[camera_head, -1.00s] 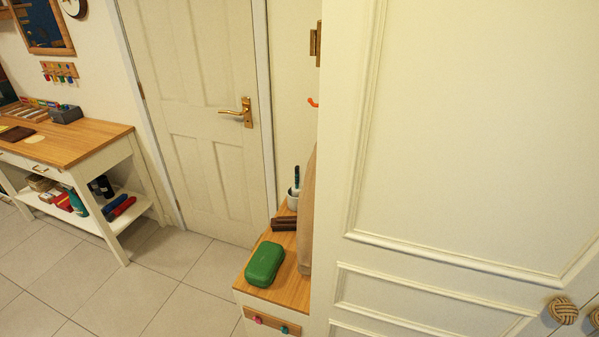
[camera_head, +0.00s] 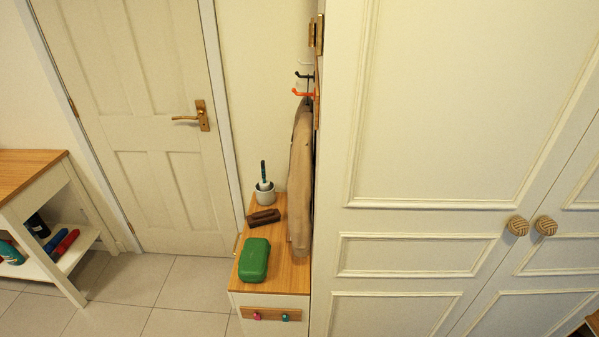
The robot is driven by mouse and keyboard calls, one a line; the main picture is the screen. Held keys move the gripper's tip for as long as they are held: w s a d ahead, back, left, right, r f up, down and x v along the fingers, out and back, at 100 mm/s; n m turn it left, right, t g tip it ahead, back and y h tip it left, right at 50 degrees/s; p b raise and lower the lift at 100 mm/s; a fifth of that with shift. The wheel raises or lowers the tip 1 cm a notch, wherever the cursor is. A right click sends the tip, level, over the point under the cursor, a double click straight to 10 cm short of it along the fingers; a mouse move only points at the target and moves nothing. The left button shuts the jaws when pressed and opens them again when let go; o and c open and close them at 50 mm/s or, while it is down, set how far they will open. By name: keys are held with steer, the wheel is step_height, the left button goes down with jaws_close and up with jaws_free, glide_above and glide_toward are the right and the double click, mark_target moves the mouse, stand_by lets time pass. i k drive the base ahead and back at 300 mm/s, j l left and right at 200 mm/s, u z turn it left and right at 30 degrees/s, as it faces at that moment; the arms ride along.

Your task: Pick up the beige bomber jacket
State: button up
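My gripper is not in view.
A green case (camera_head: 254,260), a dark brown brush-like block (camera_head: 263,217) and a grey pot (camera_head: 265,194) stand on the narrow bench (camera_head: 287,273). The cream cupboard (camera_head: 440,110) fills the right. A wooden-topped table (camera_head: 25,172) stands left. Tiled floor (camera_head: 180,290) is clear.

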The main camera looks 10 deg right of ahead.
mark_target(300, 185)
steer(key=z, duration=3.95)
steer(key=u, duration=3.85)
steer(key=i+j+z, duration=0.2)
steer(key=z, duration=0.15)
steer(key=i+j+z, duration=0.1)
steer(key=j+z, duration=0.2)
steer(key=j, duration=0.1)
